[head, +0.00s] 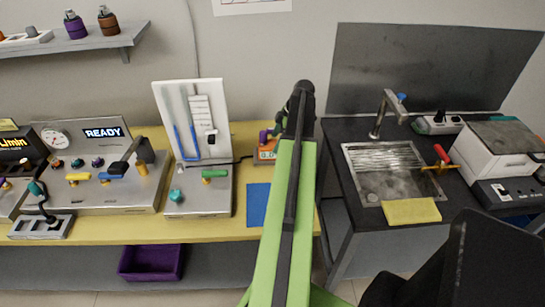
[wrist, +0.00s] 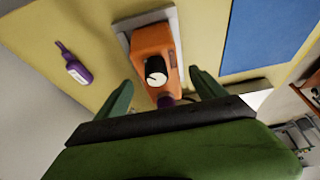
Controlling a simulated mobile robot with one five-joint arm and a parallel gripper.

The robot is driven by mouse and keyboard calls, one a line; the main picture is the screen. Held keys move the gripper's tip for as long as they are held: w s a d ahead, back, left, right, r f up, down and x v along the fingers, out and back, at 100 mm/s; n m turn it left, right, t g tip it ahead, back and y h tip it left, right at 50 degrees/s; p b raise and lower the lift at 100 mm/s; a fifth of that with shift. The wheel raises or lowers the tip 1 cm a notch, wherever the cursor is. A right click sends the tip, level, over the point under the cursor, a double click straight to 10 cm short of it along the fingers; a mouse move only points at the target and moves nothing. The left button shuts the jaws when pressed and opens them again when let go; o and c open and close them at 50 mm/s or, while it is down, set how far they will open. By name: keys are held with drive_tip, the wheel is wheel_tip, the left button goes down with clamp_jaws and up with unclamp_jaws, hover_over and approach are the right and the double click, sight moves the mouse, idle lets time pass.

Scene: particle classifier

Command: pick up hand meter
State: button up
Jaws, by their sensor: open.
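An orange device with a round black-and-white dial, which looks like the hand meter (wrist: 153,47), lies on a light grey plate (wrist: 124,40) on the yellow bench top. A purple part shows at its near end. It also shows in the head view as the orange device (head: 266,151), partly hidden by my arm. My gripper (wrist: 160,79) is open, its two green fingers apart on either side of the device's near end. I cannot tell whether they touch it.
A purple bottle-like item (wrist: 76,68) lies on the yellow bench (head: 240,220). A blue mat (head: 257,203) lies near the device. A steel panel with a white board (head: 206,95) stands to its left. The sink counter (head: 340,165) is to the right, across a gap.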

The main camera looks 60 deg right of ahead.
sight(275, 143)
drive_tip(key=b+x, duration=0.5)
drive_tip(key=shift+s+d+f, duration=0.1)
drive_tip(key=shift+s+f, duration=0.05)
drive_tip(key=shift+f, duration=0.05)
drive_tip(key=shift+r, duration=0.15)
clamp_jaws()
